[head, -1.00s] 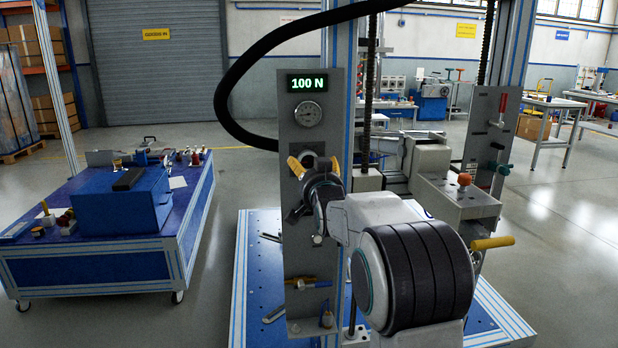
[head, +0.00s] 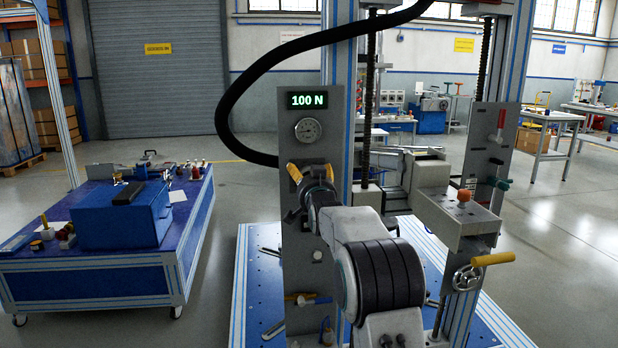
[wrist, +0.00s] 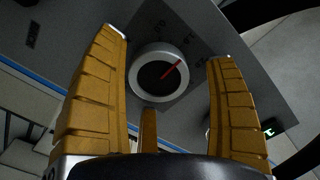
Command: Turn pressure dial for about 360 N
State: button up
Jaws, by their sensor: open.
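The pressure dial (wrist: 160,75) is a round knob with a pale silver rim, a dark face and a red pointer aimed up and right in the wrist view. My gripper (wrist: 168,47) is open, with one yellow finger on each side of the dial and a visible gap to both. In the head view my gripper (head: 312,172) is at the grey panel (head: 291,215), where the dial is mostly hidden. The green display (head: 307,100) reads 100 N.
A round gauge (head: 308,130) is on the panel between display and gripper. A yellow-handled crank (head: 492,259) and a metal block with an orange knob (head: 463,196) stand to the right. A blue cart with a toolbox (head: 120,215) is at the left, with clear floor between.

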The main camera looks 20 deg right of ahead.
jog(key=shift+w, duration=0.1)
dwell(0.3)
jog(key=shift+r, duration=0.1)
jog(key=c, duration=1.2)
jog(key=shift+m+b, duration=0.3)
jog(key=shift+b, duration=0.15)
